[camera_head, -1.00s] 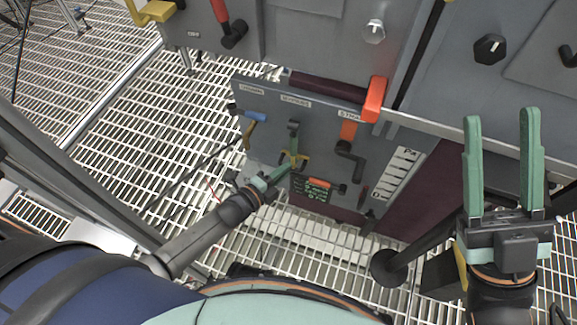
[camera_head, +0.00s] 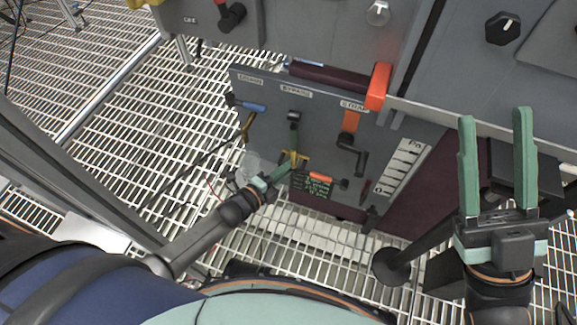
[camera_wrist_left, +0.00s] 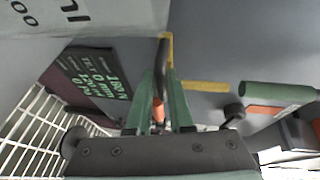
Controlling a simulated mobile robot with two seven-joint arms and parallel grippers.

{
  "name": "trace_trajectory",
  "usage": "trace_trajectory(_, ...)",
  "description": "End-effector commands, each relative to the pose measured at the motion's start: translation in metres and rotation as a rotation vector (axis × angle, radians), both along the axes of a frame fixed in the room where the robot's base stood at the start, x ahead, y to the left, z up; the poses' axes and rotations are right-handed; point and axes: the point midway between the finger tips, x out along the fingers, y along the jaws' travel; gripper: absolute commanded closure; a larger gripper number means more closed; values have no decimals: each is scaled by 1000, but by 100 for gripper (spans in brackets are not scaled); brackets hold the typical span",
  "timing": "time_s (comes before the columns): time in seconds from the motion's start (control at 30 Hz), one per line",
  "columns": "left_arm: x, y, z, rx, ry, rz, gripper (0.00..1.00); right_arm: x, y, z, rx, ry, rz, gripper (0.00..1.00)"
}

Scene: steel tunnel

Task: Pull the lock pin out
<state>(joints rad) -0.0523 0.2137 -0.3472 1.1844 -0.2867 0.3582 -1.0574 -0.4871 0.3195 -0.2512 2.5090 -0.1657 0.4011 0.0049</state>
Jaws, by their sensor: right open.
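A grey panel (camera_head: 262,130) stands under the cabinet and carries labelled handles. I cannot tell for sure which part is the lock pin. My left gripper (camera_head: 286,169) reaches the panel just below the yellow part. In the left wrist view its fingers (camera_wrist_left: 162,90) stand close together on both sides of a dark rod; whether they press on it is unclear. My right gripper (camera_head: 496,160) is open and empty at the right, away from the panel.
An orange lever (camera_head: 351,121), a blue handle (camera_head: 252,106) and an orange-and-black handle (camera_head: 321,176) sit close to the left gripper. The grey cabinet (camera_head: 310,30) overhangs the panel. Metal grating (camera_head: 130,120) covers the floor to the left.

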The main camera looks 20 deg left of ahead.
Motion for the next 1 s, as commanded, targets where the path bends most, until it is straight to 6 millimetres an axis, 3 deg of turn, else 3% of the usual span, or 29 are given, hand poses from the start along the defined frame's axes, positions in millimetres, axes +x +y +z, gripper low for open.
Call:
trace_trajectory(0.03,-1,1,-4,4,10,2,78,0,0,0,0,-2,0,50)
trace_trajectory(0.23,-1,1,-3,3,6,1,55,0,0,1,1,-5,-1,50)
trace_trajectory(0.57,-5,2,0,2,4,0,55,0,-1,5,5,-7,-4,50)
trace_trajectory(0.67,-16,7,3,3,6,0,55,-1,-1,11,4,-10,-5,50)
trace_trajectory(1.0,-81,37,16,3,7,0,55,-2,-4,40,-10,-43,-32,50)
